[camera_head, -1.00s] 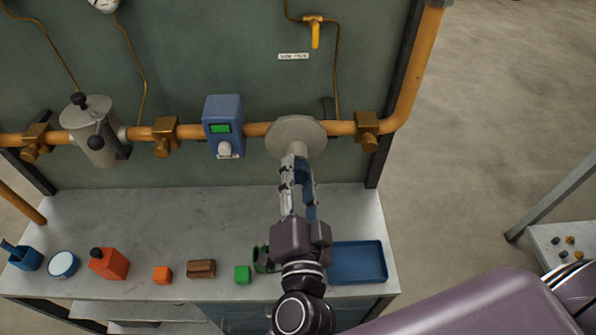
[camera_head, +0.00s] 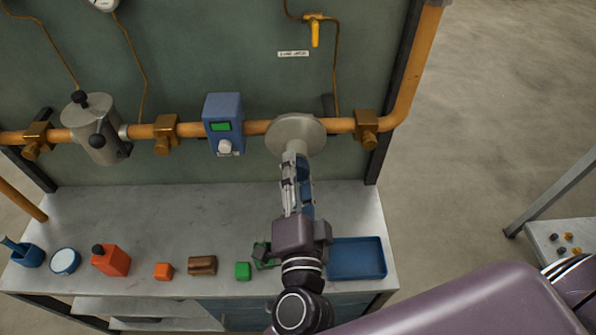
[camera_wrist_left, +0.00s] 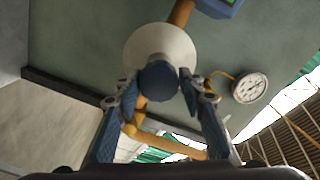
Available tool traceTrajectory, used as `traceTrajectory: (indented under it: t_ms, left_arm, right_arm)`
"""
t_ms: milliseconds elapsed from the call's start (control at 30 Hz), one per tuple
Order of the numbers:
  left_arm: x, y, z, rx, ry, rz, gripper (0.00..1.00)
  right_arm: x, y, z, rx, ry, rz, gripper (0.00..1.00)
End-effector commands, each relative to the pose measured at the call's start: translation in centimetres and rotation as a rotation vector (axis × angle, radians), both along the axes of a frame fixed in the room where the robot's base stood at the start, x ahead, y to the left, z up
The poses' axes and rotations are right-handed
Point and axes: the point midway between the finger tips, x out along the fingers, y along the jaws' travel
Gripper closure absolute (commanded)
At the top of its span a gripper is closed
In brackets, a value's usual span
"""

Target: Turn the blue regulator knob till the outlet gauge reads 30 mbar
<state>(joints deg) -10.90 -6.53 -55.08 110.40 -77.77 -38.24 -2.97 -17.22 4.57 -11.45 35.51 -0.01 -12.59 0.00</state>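The regulator is a pale round disc body (camera_head: 290,135) on the orange pipe, right of a blue box. Its blue knob (camera_wrist_left: 160,80) faces the left wrist camera; in the head view my gripper covers it. My right gripper is out of view.
A blue box with a green display (camera_head: 222,125) sits on the pipe left of the regulator. A yellow-handled valve (camera_head: 315,32) is above.

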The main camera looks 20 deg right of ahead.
Motion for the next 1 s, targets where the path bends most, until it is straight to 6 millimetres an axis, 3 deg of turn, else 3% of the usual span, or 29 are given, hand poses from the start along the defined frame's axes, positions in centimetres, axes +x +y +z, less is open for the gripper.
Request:
traceTrajectory:
  t_ms: [100,467,1000]
  left_arm:
    - [0.0,0.0,0.0,-0.001,0.0,0.0,0.49]
    - [-0.6,0.1,-0.1,0.0,0.003,-0.001,0.49]
    - [-10.0,2.8,-0.2,0.001,0.003,-0.002,0.49]
  right_arm:
    - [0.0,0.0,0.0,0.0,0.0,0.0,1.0]
    - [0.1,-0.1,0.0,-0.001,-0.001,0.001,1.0]
    - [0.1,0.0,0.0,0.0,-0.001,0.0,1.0]
